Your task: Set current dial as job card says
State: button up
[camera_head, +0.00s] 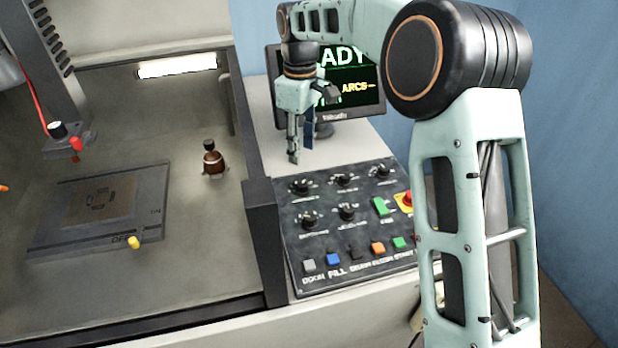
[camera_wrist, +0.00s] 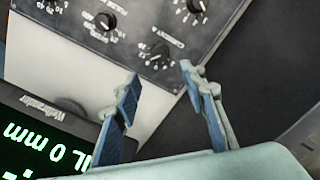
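The current dial (camera_wrist: 160,52) is a black knob with a white scale on the dark panel. In the wrist view its label reads CURRENT, turned over. It appears to be the left knob of the back row in the head view (camera_head: 300,185). My gripper (camera_head: 293,158) points down above the panel's back left corner, behind that dial. In the wrist view my gripper (camera_wrist: 158,72) shows two fingers apart with nothing between them, short of the dial. I cannot read the dial's setting. No job card is recognisable in either view.
Other knobs (camera_head: 343,180) sit close by, with coloured buttons (camera_head: 377,248) and a red emergency stop (camera_head: 407,198) on the panel. A monitor (camera_head: 350,75) with green and yellow text stands behind. A tank wall (camera_head: 262,240) rises left of the panel.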

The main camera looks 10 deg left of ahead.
aim_at(302, 183)
notch_tip(302, 183, down, 11)
jog(key=shift+r, duration=0.1)
dwell(0.4)
grip_shut()
dwell(0.4)
jog(key=m, duration=0.3)
jog(key=shift+m, duration=2.2)
